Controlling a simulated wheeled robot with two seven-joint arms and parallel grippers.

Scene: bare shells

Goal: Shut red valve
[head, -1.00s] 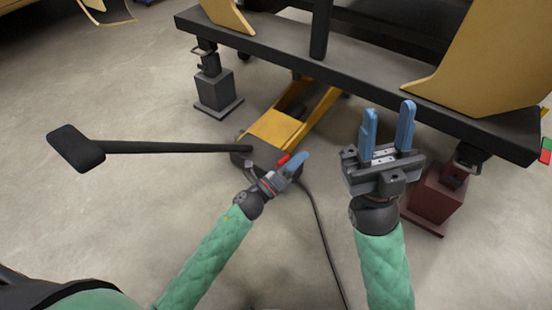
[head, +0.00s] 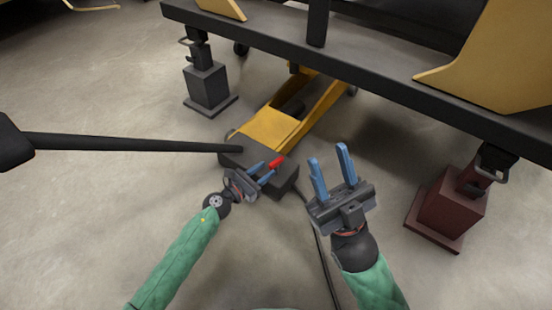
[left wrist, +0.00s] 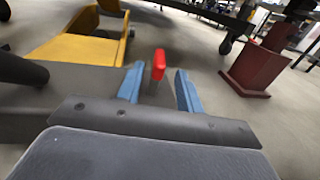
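The red valve (head: 276,161) is a small red handle on the dark end block (head: 287,180) of a yellow floor jack (head: 275,128). In the left wrist view the red valve (left wrist: 158,64) stands upright, just beyond and between the two blue fingertips. My left gripper (head: 264,173) is open, close to the valve, with a gap on each side of it. Whether the fingers reach past the valve is hard to tell. My right gripper (head: 328,164) is open and empty, to the right of the jack's end block.
A long black jack handle (head: 130,144) sticks out to the left. A dark beam (head: 380,75) crosses above the jack. A grey stand (head: 208,88) and a dark red stand (head: 447,207) are beneath it. A black hose (head: 322,260) runs along the floor, which is otherwise clear in front.

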